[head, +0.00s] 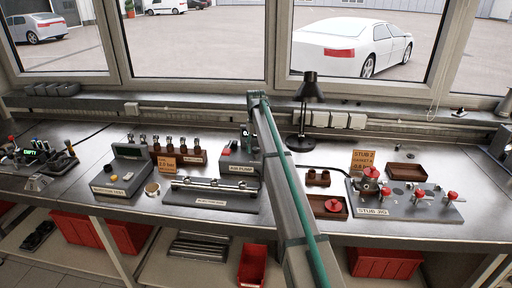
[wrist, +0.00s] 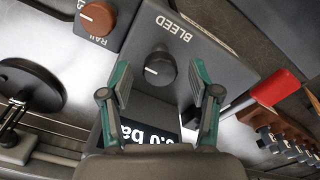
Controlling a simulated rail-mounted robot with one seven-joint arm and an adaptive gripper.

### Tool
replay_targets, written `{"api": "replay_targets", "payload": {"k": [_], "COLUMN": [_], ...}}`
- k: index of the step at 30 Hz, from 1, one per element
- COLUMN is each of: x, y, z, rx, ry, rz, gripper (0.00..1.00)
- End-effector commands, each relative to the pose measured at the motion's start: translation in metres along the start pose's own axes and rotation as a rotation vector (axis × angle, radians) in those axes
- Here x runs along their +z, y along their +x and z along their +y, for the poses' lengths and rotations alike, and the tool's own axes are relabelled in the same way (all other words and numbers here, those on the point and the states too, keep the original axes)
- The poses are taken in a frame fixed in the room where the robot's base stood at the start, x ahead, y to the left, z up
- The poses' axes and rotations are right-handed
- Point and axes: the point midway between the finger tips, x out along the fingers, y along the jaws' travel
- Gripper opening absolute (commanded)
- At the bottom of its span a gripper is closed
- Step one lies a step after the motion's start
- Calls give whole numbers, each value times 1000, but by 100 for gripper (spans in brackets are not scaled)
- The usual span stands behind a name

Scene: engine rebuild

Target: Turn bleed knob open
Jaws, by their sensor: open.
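The bleed knob (wrist: 160,68) is a small dark round knob with a white pointer line, on a grey box face labelled BLEED in the wrist view. The pointer lies roughly across the picture, toward the left. My gripper (wrist: 160,76) is open, with one green-padded finger on each side of the knob and gaps between pads and knob. I cannot tell how far the fingertips are above the face. A display (wrist: 150,122) below the knob shows digits and "ba", partly hidden by my gripper. In the head view, my arm hides much of the area around the air pump (head: 239,170).
A brown knob (wrist: 98,19) labelled RAIL sits nearby in the wrist view, and a red handle (wrist: 275,86) lies right of my gripper. In the head view, a black lamp (head: 308,90) and the stub jig (head: 410,207) stand right of my arm.

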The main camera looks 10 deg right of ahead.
Motion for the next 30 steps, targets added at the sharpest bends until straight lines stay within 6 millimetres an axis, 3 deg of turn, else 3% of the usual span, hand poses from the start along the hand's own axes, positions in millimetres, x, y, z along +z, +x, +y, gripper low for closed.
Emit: {"api": "replay_targets", "payload": {"k": [7,21,30], "x": [-1,-1,0], "y": [-14,-96,-119], "z": [0,0,0], "rx": [0,0,0], "ry": [0,0,0], "rz": [1,2,0], "gripper": [62,62,62]}}
